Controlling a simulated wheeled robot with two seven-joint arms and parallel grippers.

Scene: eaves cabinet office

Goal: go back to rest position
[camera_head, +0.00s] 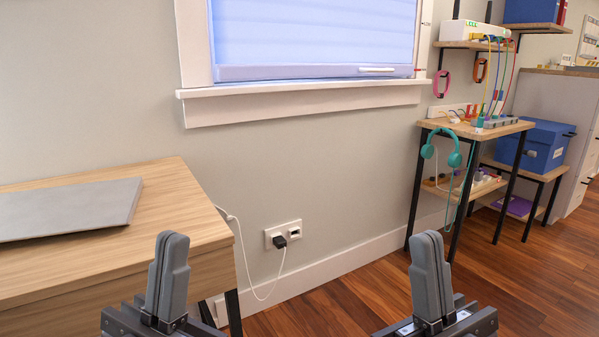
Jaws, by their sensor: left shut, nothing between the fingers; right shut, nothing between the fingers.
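My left gripper (168,277) is in the lower left of the head view, in front of the wooden desk's right end. It points up, its grey fingers are together, and it holds nothing. My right gripper (430,277) is in the lower middle right, over the wooden floor in the picture. Its fingers are also shut with nothing between them. The two grippers are well apart. Most of both arms is outside the frame.
The wooden desk (170,205) with a closed grey laptop (70,208) is at left. A wall outlet (283,235) has a black plug and white cable. At right stand a small table (470,130) with teal headphones (428,151), a blue box (540,145) and a cabinet (560,100). Floor (540,270) is clear at lower right.

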